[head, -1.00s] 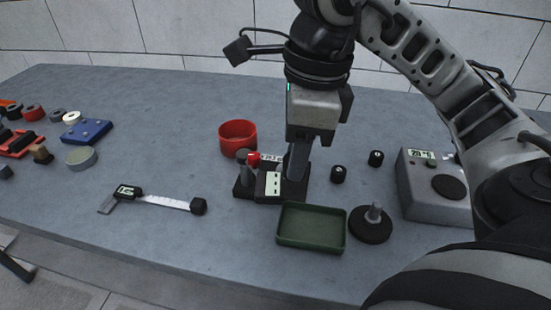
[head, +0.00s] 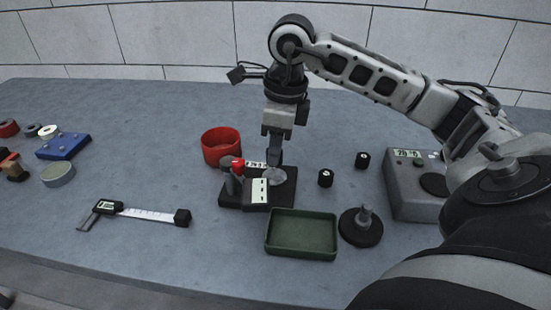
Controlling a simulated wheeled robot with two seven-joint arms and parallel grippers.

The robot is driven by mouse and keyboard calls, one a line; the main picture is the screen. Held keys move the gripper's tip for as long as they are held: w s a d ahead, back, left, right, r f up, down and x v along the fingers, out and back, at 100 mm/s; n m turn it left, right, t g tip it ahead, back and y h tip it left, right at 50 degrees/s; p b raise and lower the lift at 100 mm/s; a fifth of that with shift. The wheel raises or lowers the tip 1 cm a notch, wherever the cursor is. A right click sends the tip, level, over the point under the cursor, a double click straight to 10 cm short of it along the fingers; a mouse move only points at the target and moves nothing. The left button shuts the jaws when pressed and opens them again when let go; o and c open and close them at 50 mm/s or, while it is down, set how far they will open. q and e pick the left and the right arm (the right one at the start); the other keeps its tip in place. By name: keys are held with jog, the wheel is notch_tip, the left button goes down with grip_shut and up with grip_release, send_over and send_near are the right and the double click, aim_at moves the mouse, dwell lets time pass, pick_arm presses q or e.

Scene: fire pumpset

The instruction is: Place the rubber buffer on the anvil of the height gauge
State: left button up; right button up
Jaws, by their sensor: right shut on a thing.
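The height gauge (head: 229,199) stands mid-table, with a dark base, a grey post, a red knob and a small display. Its anvil (head: 275,177) is a pale round disc on the right part of the base. My right gripper (head: 274,160) points straight down over the anvil, its fingers shut on a small dark thing, which I take to be the rubber buffer. The fingers mostly hide it, and I cannot tell whether it touches the anvil. Two similar small black cylinders, one nearer (head: 326,178) and one farther (head: 362,160), stand right of the gauge. My left gripper is out of view.
A red bowl (head: 221,148) stands behind the gauge; a green tray (head: 301,236) lies in front. Right of them are a dark disc with a peg (head: 361,228) and a grey instrument (head: 405,190). A caliper (head: 150,214) lies left, with clear table around it.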

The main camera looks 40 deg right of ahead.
jog(key=shift+w+d+f, duration=0.1)
jog(key=shift+w+f, duration=0.1)
jog(key=shift+f, duration=0.1)
jog(key=shift+w+d+f, duration=0.1)
jog(key=shift+d+f, duration=0.05)
jog(key=shift+f, duration=1.55)
jog(key=shift+f, duration=0.15)
jog(key=o, duration=0.9)
jog(key=shift+o, duration=0.2)
notch_tip(320, 180, up, 12)
jog(key=s+p, duration=0.1)
jog(key=shift+d, duration=0.4)
